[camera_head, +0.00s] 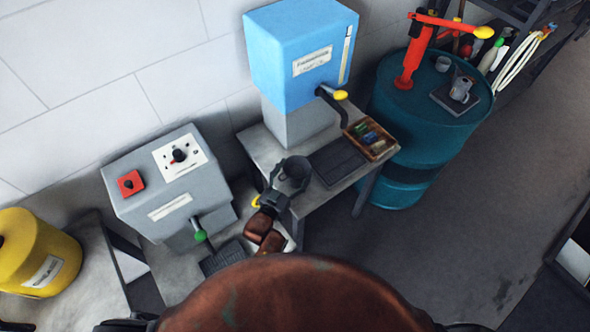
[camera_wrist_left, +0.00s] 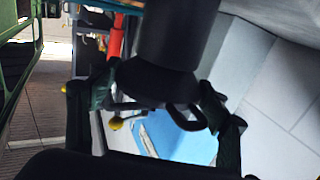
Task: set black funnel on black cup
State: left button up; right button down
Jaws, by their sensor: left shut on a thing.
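My left gripper (camera_head: 283,184) is shut on the black funnel (camera_head: 294,174), seen as a dark round piece with its wide mouth toward the head camera. It is over the front part of the grey table under the blue machine. In the left wrist view the funnel (camera_wrist_left: 160,78) is a dark cylinder and flare between the fingers, with a loop-shaped handle below. A dark grey cup (camera_head: 460,89) is on a dark tray on the teal drum, and a smaller grey cup (camera_head: 443,63) stands behind it. I cannot tell for sure which is the black cup. My right gripper is not in view.
A red hand pump (camera_head: 410,62) stands on the teal drum (camera_head: 400,115). Open floor lies right.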

aim_at(291, 177)
pick_arm(q)
jog(key=shift+f, duration=0.1)
jog(key=o, duration=1.1)
jog(key=shift+c, duration=0.2)
jog(key=shift+o, duration=1)
jog(key=shift+s+a+r+p, duration=0.2)
jog(key=shift+s+a+p, duration=0.15)
jog(key=shift+s+p, duration=0.3)
jog(key=shift+s+a+r+p, duration=0.2)
jog(key=shift+s+a+p, duration=0.15)
jog(key=shift+s+p, duration=0.25)
jog(key=shift+p+v, duration=0.6)
jog(key=shift+v, duration=0.5)
jog(key=shift+r, duration=0.2)
